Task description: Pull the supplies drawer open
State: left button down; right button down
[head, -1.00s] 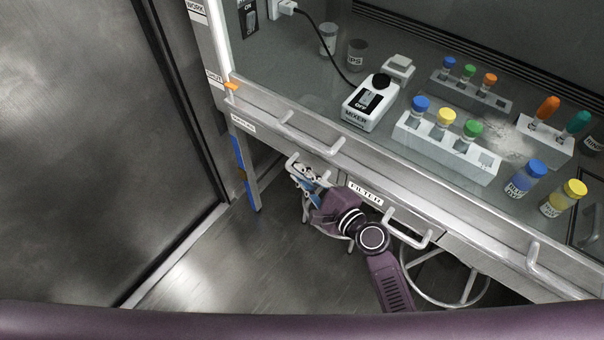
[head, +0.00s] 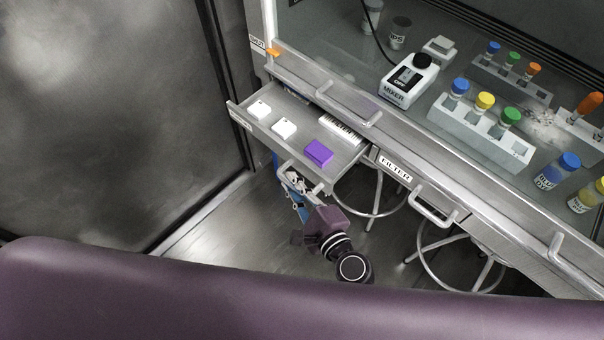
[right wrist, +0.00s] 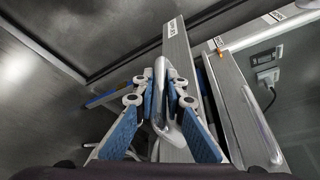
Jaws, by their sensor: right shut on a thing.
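The supplies drawer (head: 240,113) is pulled well out from under the bench at the left. Inside it lie two small white boxes (head: 284,127), a purple box (head: 318,152) and a white ridged item (head: 341,133). My right gripper (head: 290,178) is at the drawer front, shut on the drawer handle (head: 284,170). In the right wrist view the blue-padded fingers (right wrist: 160,98) sit on both sides of the handle bar (right wrist: 167,112). The drawer's front label shows there but is hard to read. My left gripper is not in view.
The closed filter drawer (head: 435,197) is to the right. Stools (head: 440,245) stand under the bench. The bench top holds a mixer (head: 409,79) and racks of capped vials (head: 480,128). A dark wall or door (head: 130,120) is at the left, with bare floor between.

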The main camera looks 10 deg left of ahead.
jog(key=shift+s+a, duration=0.15)
jog(key=shift+s, duration=0.05)
jog(key=c, duration=2)
grip_release()
jog(key=shift+o, duration=0.2)
jog(key=v, duration=1.2)
